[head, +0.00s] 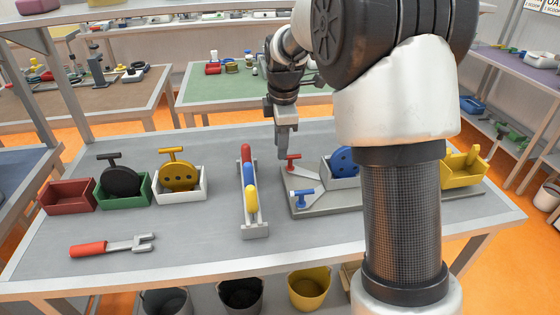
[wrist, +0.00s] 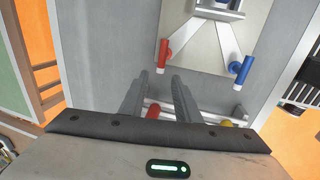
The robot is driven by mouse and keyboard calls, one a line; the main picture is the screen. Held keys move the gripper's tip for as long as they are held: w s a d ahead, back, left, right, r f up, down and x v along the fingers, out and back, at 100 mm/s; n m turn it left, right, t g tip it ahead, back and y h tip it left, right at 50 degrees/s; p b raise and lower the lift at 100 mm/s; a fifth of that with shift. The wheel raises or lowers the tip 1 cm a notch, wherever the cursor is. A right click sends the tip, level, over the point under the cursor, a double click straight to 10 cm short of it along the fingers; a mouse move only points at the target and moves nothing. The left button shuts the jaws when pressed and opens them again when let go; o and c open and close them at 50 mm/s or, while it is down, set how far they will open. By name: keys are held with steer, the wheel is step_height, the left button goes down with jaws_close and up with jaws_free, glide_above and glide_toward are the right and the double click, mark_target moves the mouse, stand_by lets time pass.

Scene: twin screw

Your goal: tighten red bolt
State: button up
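The red bolt (head: 292,163) has a T-shaped handle and stands on the grey base plate (head: 322,204), near its far left corner. It also shows in the wrist view (wrist: 163,53), just beyond the fingertips. My gripper (head: 282,153) points down, just left of the red handle in the head view. In the wrist view its two fingers (wrist: 161,77) are apart with nothing between them, so it is open. A blue bolt (head: 301,194) with a similar handle stands nearer the front of the plate, and right in the wrist view (wrist: 242,69).
A rack (head: 254,231) with red, blue and yellow pieces stands left of the plate. Red, green and white bins, two holding wheel-like parts, are farther left. A red-handled fork tool (head: 112,246) lies in front. A yellow bin (head: 463,177) is right.

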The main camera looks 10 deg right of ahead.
mark_target(290, 162)
steer(key=f, duration=0.3)
steer(key=w+f, duration=0.1)
steer(key=f, duration=0.2)
steer(key=shift+w+b, duration=0.1)
steer(key=shift+b, duration=0.25)
steer(key=shift+c, duration=0.4)
jaws_close()
